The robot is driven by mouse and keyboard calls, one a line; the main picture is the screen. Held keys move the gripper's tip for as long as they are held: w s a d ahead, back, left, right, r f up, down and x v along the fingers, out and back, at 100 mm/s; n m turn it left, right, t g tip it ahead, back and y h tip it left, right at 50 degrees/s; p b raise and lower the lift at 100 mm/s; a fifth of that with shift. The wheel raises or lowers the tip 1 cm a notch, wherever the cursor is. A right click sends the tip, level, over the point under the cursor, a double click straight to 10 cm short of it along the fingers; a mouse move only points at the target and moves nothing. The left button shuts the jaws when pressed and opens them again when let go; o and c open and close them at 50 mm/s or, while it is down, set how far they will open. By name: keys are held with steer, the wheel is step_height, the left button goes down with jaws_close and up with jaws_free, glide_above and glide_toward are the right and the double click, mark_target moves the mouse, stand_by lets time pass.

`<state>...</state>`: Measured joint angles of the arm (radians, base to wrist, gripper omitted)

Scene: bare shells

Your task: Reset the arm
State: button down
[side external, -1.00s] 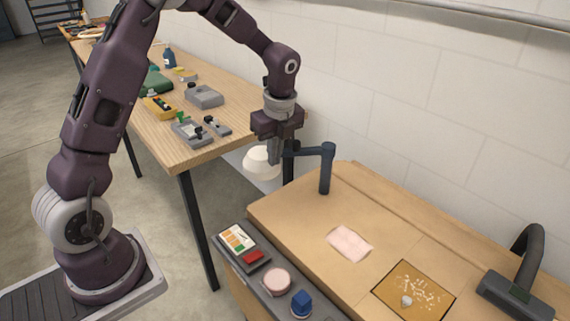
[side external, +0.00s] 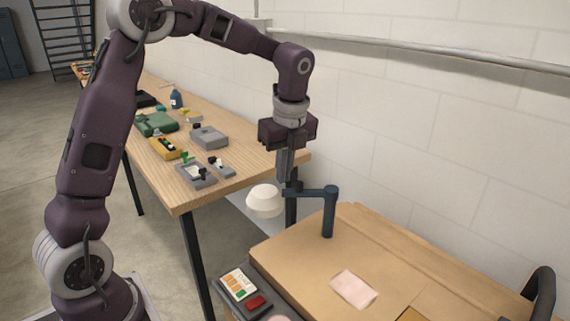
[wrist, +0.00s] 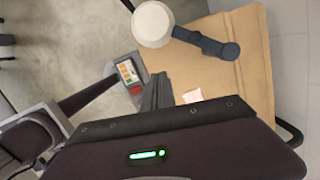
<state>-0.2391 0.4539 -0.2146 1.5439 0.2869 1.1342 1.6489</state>
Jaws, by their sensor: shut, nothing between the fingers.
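My gripper (side external: 285,166) points down in the side external view, in the air above and beside the lamp. Its fingers are shut with nothing between them; in the wrist view the closed fingers (wrist: 157,92) show at the centre. The lamp has a white round head (side external: 265,201) and a dark blue arm and post (side external: 328,212) standing on the wooden bench (side external: 290,250). In the side view the fingertips are just above the lamp's arm; I cannot tell whether they touch it. In the wrist view the white head (wrist: 152,24) lies beyond the fingertips.
A pink cloth (side external: 354,289) lies on the bench. A panel with coloured labels and a red block (side external: 254,301) sits at the bench's front-left edge. A long wooden table (side external: 228,176) behind holds grey, yellow and green devices. A white block wall stands at the right.

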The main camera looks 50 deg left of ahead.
steer(key=s+d+r+n+t, duration=0.2)
steer(key=s+d+r+n, duration=0.2)
steer(key=s+r+n, duration=0.4)
steer(key=s+d+f+n+t+h, duration=0.1)
steer(key=s+d+n, duration=0.1)
steer(key=s+n, duration=0.4)
steer(key=s+d+n+t+h, duration=0.1)
steer(key=s+n, duration=0.4)
steer(key=s, duration=0.6)
steer(key=shift+s+d+f+n+t, duration=0.4)
steer(key=shift+d+t, duration=0.1)
steer(key=shift+t, duration=0.1)
steer(key=shift+r, duration=0.1)
